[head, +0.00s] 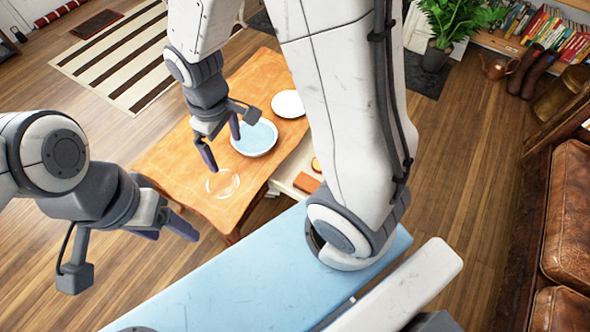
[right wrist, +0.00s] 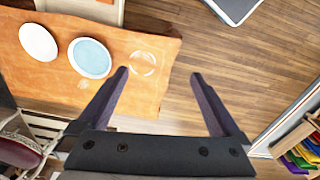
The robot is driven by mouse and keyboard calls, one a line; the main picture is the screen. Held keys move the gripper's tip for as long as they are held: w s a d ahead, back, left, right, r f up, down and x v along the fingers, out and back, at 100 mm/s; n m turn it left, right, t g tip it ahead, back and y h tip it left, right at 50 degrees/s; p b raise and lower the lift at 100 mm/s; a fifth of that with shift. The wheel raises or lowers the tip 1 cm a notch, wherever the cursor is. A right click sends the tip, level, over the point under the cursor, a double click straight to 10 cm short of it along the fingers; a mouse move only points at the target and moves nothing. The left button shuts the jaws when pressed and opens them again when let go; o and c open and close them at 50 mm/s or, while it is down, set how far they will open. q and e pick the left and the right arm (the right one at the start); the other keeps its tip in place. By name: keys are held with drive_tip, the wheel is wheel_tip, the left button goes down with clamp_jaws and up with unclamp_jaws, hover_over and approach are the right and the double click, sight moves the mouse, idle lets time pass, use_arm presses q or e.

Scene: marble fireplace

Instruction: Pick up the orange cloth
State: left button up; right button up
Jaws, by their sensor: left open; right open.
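A small orange piece (head: 306,182) that may be the orange cloth lies in an open, pale drawer (head: 283,184) at the near side of the low orange-brown table (head: 170,160). It is partly hidden by my right arm, and I cannot tell its material. My right gripper (head: 221,143) is open and empty above the table, left of the blue plate. Its spread fingers also show in the right wrist view (right wrist: 159,75), with table and floor beyond them. My left gripper (head: 180,229) hangs beyond the table's near-left corner; its fingers nearly overlap in the head view.
A blue plate (head: 254,137), a white plate (head: 288,104) and a clear glass dish (head: 222,183) sit on the table. A leather sofa (head: 567,215), bookshelf (head: 550,35) and potted plant (head: 437,45) stand right. Wooden floor (head: 465,170) is open between table and sofa.

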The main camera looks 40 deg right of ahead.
drive_tip(key=w+d+f+b, duration=0.3)
drive_tip(key=w+d+f, duration=0.2)
drive_tip(key=d+f, duration=0.6)
drive_tip(key=m+b, duration=0.2)
drive_tip(key=b, duration=0.3)
hover_over(307, 182)
drive_tip(key=f, duration=2.5)
drive_tip(key=shift+a+f, duration=0.1)
drive_tip(key=shift+a, duration=0.1)
wheel_tip(307, 182, down, 5)
drive_tip(key=b, duration=0.4)
drive_tip(key=f+b, duration=0.5)
drive_tip(key=shift+d, duration=0.25)
use_arm(q)
wheel_tip(307, 182, down, 18)
drive_tip(key=shift+f, duration=0.25)
use_arm(e)
drive_tip(key=shift+r, duration=0.15)
drive_tip(key=c, duration=1.2)
